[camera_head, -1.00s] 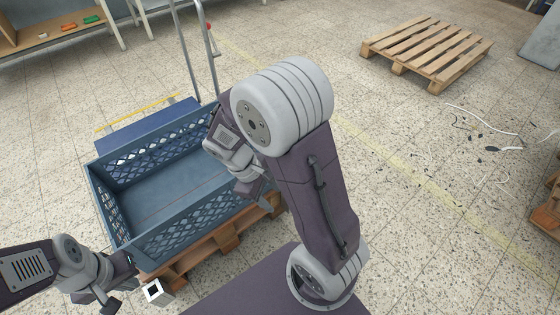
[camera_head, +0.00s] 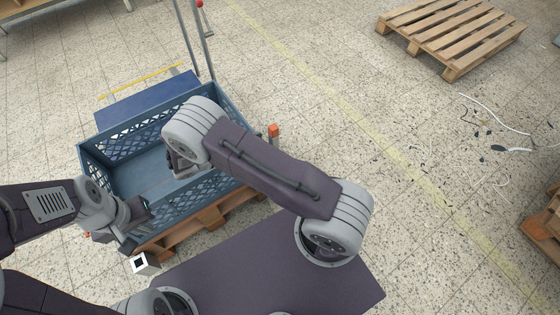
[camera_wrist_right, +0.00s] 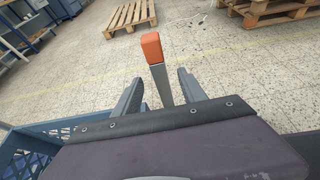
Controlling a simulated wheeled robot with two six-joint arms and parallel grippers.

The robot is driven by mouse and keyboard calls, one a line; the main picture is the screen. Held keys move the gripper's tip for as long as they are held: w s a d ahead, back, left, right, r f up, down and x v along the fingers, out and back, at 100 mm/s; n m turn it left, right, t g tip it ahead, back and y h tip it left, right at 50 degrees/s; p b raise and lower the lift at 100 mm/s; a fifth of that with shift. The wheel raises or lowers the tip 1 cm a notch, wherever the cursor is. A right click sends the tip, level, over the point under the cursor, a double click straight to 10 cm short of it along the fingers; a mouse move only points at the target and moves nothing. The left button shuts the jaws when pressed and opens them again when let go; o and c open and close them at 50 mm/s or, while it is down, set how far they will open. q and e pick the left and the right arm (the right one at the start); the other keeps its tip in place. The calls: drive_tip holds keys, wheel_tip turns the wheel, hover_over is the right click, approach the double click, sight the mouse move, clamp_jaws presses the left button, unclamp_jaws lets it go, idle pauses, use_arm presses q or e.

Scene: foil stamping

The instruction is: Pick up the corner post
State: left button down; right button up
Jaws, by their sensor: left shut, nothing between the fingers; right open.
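The corner post is a grey upright post with an orange cap. In the head view its capped top (camera_head: 273,131) shows just right of the blue crate, with its lower part mostly hidden behind my right arm. In the right wrist view the post (camera_wrist_right: 152,47) stands upright, and its shaft shows in the gap between the fingers of my right gripper (camera_wrist_right: 158,90). That gripper is open; contact with the post cannot be told. Its fingers are hidden in the head view. My left gripper (camera_head: 127,240) is shut and empty by the crate's near left corner.
The blue crate (camera_head: 215,185) sits on a wooden pallet (camera_head: 165,239). A light square tube with a dark opening (camera_head: 145,264) stands at the pallet's near left. Another pallet (camera_head: 450,32) lies at the back right, with loose cables (camera_head: 500,130) on the floor.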

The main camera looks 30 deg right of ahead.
sight(271, 141)
drive_tip(key=b+x, duration=0.1)
drive_tip(key=x, duration=0.3)
drive_tip(key=b+x, duration=0.2)
drive_tip(key=x, duration=0.3)
clamp_jaws()
idle(1.2)
